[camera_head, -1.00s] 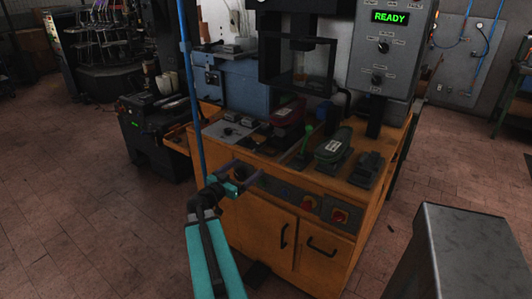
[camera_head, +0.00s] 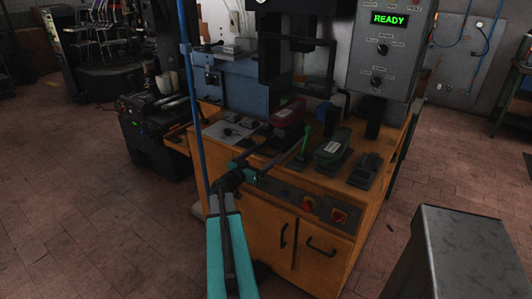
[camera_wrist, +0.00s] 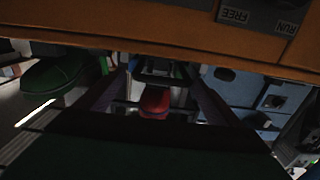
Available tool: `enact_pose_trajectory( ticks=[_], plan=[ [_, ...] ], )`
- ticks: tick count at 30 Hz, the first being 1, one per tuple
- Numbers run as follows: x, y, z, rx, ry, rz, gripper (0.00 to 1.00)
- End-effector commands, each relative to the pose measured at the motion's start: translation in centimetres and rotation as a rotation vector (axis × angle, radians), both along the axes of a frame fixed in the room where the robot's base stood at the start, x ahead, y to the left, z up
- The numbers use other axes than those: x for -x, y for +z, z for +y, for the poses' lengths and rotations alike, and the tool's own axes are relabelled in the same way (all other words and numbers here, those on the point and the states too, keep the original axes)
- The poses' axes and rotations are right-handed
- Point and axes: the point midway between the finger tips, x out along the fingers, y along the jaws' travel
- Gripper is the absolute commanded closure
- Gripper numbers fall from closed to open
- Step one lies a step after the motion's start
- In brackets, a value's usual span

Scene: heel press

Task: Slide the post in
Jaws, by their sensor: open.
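A red shoe-shaped form (camera_head: 288,112) sits on a dark base on the orange cabinet, below and left of the press opening. A green shoe-shaped form (camera_head: 331,148) stands to its right. No part is clearly marked as the post. My gripper (camera_head: 286,147) is open and empty at the cabinet's front edge, its fingers pointing toward the red form. In the wrist view, the red form (camera_wrist: 155,102) shows beyond and between my spread fingers (camera_wrist: 152,88), apart from them. The green form (camera_wrist: 62,75) is at the left there.
A green-handled lever (camera_head: 304,137) stands between the two forms. The press frame (camera_head: 268,62) and a control box reading READY (camera_head: 390,40) rise behind. The orange cabinet (camera_head: 262,225) has knobs on its front panel. A grey block (camera_head: 462,250) stands at right.

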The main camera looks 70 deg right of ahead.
Motion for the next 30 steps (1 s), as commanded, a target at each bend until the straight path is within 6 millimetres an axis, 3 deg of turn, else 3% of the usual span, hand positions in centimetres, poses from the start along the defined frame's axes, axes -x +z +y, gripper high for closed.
enact_pose_trajectory(
  ticks=[9,20,29,30],
  plan=[
    [0.6,0.0,-2.4,0.000,-0.001,-0.001,0.12],
    [0.7,0.0,-2.6,0.000,0.000,-0.001,0.12],
    [0.9,0.0,-2.6,0.000,-0.004,-0.001,0.60],
    [0.9,0.0,-2.6,0.000,-0.005,-0.001,0.60]
  ],
)
